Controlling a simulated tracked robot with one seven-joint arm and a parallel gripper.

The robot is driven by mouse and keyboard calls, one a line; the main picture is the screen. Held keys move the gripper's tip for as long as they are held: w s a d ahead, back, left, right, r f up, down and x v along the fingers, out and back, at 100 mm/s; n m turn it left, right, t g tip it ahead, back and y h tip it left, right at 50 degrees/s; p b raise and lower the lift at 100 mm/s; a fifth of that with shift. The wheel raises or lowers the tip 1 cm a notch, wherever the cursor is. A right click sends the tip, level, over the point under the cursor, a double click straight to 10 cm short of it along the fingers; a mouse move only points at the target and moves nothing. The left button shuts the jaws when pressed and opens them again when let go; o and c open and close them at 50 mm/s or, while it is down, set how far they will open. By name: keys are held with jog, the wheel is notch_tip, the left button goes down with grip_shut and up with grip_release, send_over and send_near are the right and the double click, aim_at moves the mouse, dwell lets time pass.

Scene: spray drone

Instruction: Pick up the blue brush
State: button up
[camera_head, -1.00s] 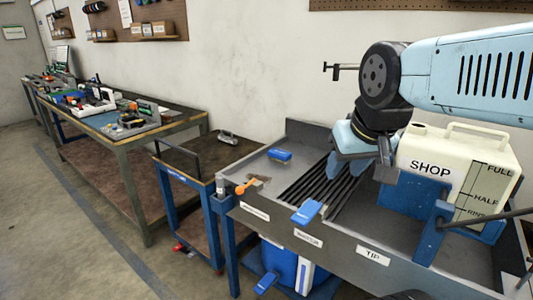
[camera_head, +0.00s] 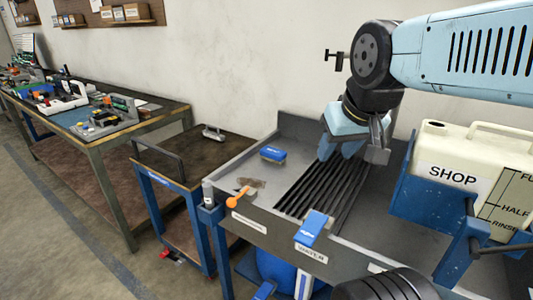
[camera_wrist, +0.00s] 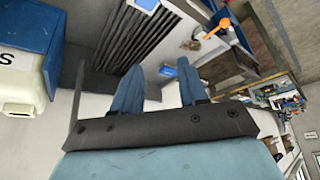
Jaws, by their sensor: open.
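The blue brush (camera_head: 273,154) lies on the grey metal tray of the bench, left of the black slatted grate. It also shows in the wrist view (camera_wrist: 168,71), small and beyond my fingers. My gripper (camera_head: 337,152) hangs above the grate, to the right of the brush and apart from it. In the wrist view my gripper (camera_wrist: 160,56) has its two blue fingers spread with nothing between them. The brush's bristles are hard to make out.
A cream SHOP jug (camera_head: 452,165) in a blue holder stands on the right. An orange-handled tool (camera_head: 240,196) and a blue block (camera_head: 312,226) sit at the tray's front edge. A low cart (camera_head: 190,155) and a workbench (camera_head: 110,135) stand left.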

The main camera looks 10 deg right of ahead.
jog(key=o, duration=0.4)
jog(key=shift+w+r, duration=0.25)
jog(key=shift+w, duration=0.15)
jog(key=shift+c, duration=0.2)
jog(key=o, duration=0.5)
jog(key=w+r, duration=0.1)
jog(key=w, duration=0.3)
jog(key=w+r+n+g, duration=0.1)
jog(key=w, duration=0.3)
jog(key=w+r+n, duration=0.1)
jog(key=w+r, duration=0.1)
jog(key=w, duration=0.3)
jog(key=shift+d, duration=0.2)
jog(key=n+g, duration=0.5)
jog(key=n, duration=0.2)
send_over(272, 150)
notch_tip(272, 150, down, 22)
jog(key=f, duration=0.8)
jog(key=shift+w, duration=0.35)
jog(key=shift+s+f, duration=0.2)
jog(key=shift+f, duration=1.2)
jog(key=shift+s+f, duration=0.2)
jog(key=shift+f, duration=1.15)
